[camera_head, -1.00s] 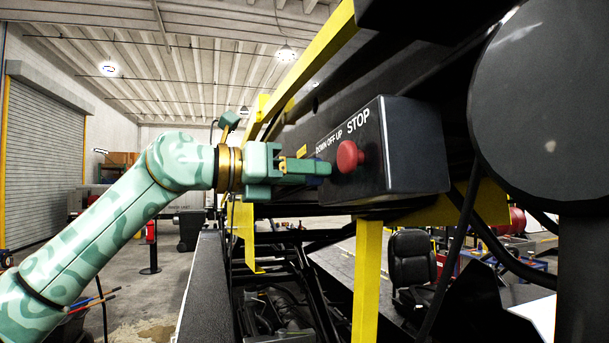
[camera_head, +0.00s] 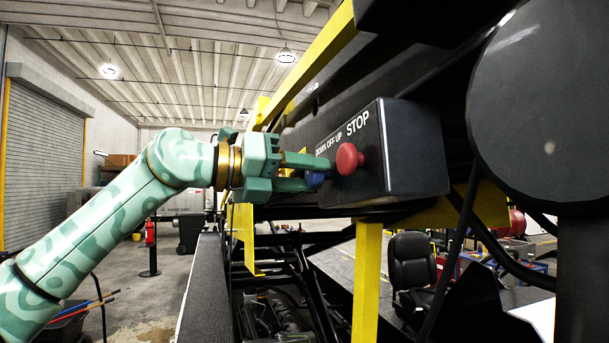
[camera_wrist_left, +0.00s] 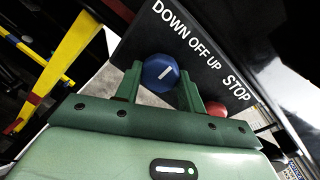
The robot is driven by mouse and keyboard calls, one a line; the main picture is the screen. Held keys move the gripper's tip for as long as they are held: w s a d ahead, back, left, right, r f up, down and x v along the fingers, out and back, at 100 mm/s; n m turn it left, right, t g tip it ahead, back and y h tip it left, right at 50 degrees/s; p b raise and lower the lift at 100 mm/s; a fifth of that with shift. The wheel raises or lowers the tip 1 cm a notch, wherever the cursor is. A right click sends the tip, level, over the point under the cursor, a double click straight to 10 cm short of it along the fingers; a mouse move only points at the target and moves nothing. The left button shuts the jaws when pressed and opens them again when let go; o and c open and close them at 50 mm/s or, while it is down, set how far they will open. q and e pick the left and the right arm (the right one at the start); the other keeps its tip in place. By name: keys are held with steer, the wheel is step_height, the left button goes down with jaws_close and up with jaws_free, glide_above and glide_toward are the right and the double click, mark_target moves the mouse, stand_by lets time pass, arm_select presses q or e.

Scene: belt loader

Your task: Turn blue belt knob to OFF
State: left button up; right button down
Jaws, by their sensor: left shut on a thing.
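The blue belt knob (camera_wrist_left: 160,72) sits on the dark control box (camera_head: 415,150), under the DOWN OFF UP lettering. A white mark shows on its face in the left wrist view. My left gripper (camera_wrist_left: 160,84) is shut on the knob, with one green finger on each side. In the head view the left gripper (camera_head: 318,172) reaches the box from the left, and the knob (camera_head: 315,180) is partly hidden by the fingers. The red STOP button (camera_head: 348,159) sticks out just right of the fingers; part of it shows in the left wrist view (camera_wrist_left: 216,109). My right gripper is not in view.
A yellow rail (camera_head: 310,65) runs above the box, and a yellow post (camera_head: 367,280) stands below it. A large dark round part (camera_head: 540,100) is at the right. A black seat (camera_head: 412,262) stands lower right. Open floor lies at the left.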

arm_select(q)
steer(key=shift+r, duration=0.15)
steer(key=o, duration=1)
steer(key=shift+c, duration=0.2)
steer(key=shift+w, duration=0.1)
steer(key=f+b+v, duration=0.1)
steer(key=b+v, duration=0.4)
steer(key=v, duration=1.1)
steer(key=shift+a+r, duration=0.2)
steer(key=shift+r, duration=0.2)
